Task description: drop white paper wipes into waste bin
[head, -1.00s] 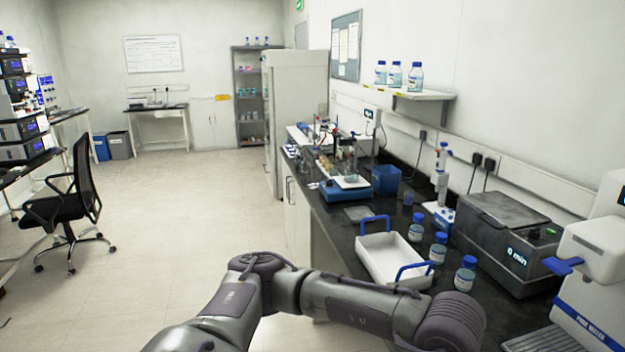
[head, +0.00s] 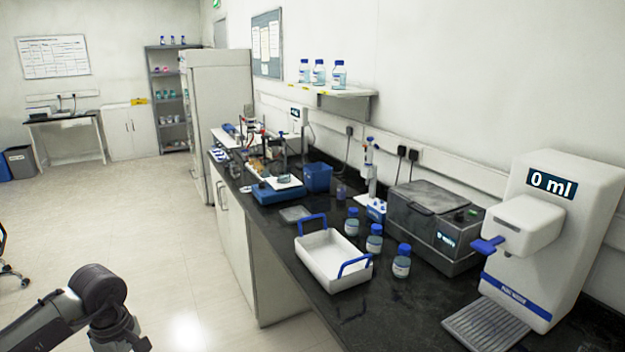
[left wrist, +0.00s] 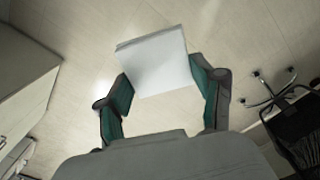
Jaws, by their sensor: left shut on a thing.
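My left gripper (left wrist: 160,75) is shut on a white, flat stack of paper wipes (left wrist: 155,55), held between its two green-padded fingers above the pale floor in the left wrist view. Part of my left arm shows at the lower left of the head view, but its gripper is not visible there. A grey bin (head: 19,160) and a blue bin (head: 4,169) stand on the floor at the far left of the head view, cut by the edge and far from my arm. My right gripper is not in view.
A black bench (head: 375,310) runs along the right wall, with a white blue-handled tray (head: 318,262), several bottles, a grey lidded box (head: 430,225) and a water dispenser (head: 545,235). An office chair (left wrist: 295,120) shows in the left wrist view. The middle floor is clear.

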